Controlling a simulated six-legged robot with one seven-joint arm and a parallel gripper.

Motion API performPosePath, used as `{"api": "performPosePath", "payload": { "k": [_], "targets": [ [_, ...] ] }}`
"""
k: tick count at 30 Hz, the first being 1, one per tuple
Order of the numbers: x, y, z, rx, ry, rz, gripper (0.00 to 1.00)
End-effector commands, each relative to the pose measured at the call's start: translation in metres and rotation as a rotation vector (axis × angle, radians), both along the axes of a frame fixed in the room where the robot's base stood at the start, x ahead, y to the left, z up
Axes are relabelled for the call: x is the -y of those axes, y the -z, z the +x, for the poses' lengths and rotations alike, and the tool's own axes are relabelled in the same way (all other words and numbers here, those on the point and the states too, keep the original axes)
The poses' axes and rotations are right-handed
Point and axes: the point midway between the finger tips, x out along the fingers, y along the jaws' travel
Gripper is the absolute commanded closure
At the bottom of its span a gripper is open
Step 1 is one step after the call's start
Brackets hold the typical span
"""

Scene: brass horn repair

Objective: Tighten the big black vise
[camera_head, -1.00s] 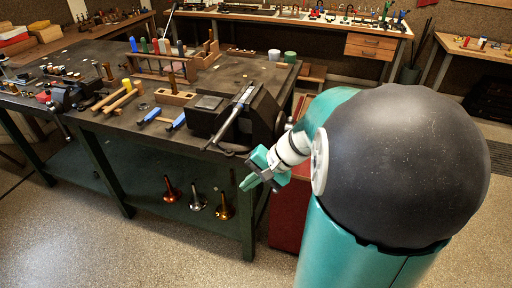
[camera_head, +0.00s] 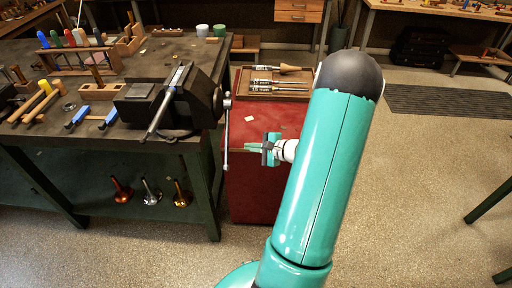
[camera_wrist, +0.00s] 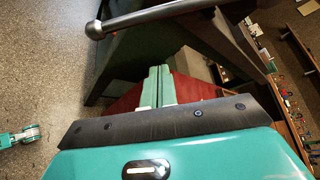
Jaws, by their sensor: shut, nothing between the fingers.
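The big black vise (camera_head: 205,103) is mounted at the right corner of the dark workbench (camera_head: 60,140). A long grey bar (camera_head: 165,100) lies slanting across it. The vise's steel handle (camera_head: 227,140) hangs nearly upright at its right end. My gripper (camera_head: 248,148) is shut and empty, a little to the right of the handle's lower half, pointing left at it, apart from it in this view. In the wrist view my shut fingers (camera_wrist: 159,72) point up the picture, and a steel bar with a rounded end, apparently the handle (camera_wrist: 150,14), crosses beyond them.
A red cabinet (camera_head: 262,185) stands behind my gripper, with a tray of files (camera_head: 268,84) on top. Blue-handled tools (camera_head: 92,118) and mallets (camera_head: 40,102) lie on the bench.

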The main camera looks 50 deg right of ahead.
Motion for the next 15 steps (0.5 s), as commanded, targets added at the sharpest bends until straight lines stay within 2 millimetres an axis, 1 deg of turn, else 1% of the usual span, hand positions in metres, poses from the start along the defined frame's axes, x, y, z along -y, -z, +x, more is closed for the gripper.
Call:
{"api": "performPosePath", "payload": {
  "k": [1,3,9,10,12,15],
  "targets": [
    [-0.003,0.004,0.01,0.0,-0.003,0.002,1.0],
    [-0.006,0.008,0.023,0.0,-0.003,0.001,1.0],
    [-0.013,0.019,0.054,0.0,-0.003,0.001,1.0],
    [-0.014,0.018,0.056,-0.001,-0.003,0.001,1.0],
    [-0.022,0.009,0.049,-0.001,0.0,-0.002,1.0],
    [-0.031,0.001,0.046,-0.002,-0.001,-0.002,1.0]
  ]
}}
